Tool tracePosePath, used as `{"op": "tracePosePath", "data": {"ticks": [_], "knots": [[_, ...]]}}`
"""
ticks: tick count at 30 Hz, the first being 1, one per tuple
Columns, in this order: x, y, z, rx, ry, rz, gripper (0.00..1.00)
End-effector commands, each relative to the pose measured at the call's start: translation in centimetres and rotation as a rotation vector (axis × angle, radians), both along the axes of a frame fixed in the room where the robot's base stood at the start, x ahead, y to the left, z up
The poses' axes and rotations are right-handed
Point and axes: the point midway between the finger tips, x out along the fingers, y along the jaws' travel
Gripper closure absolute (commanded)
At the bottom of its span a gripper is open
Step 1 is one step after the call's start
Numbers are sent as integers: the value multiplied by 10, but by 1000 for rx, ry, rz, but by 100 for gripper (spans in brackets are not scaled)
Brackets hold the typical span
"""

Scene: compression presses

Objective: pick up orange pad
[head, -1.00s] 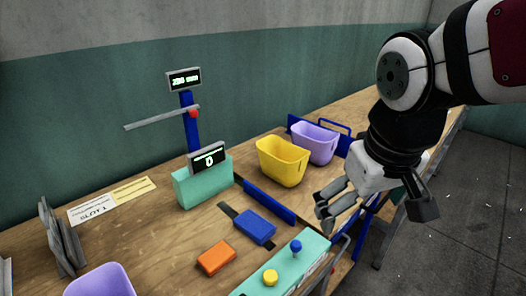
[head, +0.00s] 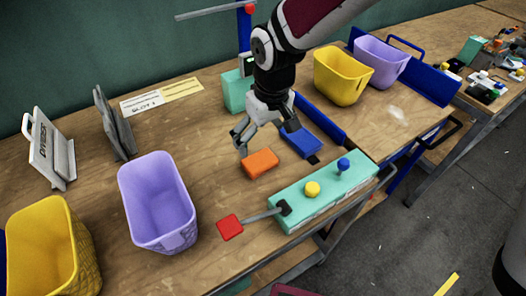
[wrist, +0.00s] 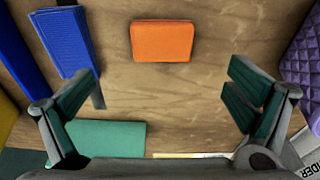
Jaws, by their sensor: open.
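The orange pad (head: 260,163) lies flat on the wooden bench, in front of my gripper in the head view. In the wrist view the orange pad (wrist: 163,41) is at the top middle, beyond the fingertips and between their lines. My gripper (head: 266,138) hangs above the bench close to the pad, pointing down. Its two fingers are spread wide and empty in the wrist view (wrist: 163,85). Nothing is between the fingers, and the pad is apart from them.
The blue pad (head: 300,141) lies right of the orange one. A teal control box (head: 325,190) with yellow and blue knobs and a red-ended lever (head: 230,227) stands in front. A purple bin (head: 157,200) stands left; a teal press base (head: 236,92) is behind.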

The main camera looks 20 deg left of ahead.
Motion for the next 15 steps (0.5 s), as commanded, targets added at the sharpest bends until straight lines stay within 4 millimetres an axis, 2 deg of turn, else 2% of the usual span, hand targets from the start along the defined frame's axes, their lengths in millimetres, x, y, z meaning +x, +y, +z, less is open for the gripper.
{"op": "tracePosePath", "data": {"ticks": [1, 6, 15], "knots": [[0, 1, -12, -3, 3, 1, 2], [3, 4, -38, -2, 2, 1, 2], [4, 8, -60, -2, 2, 0, 2]]}}
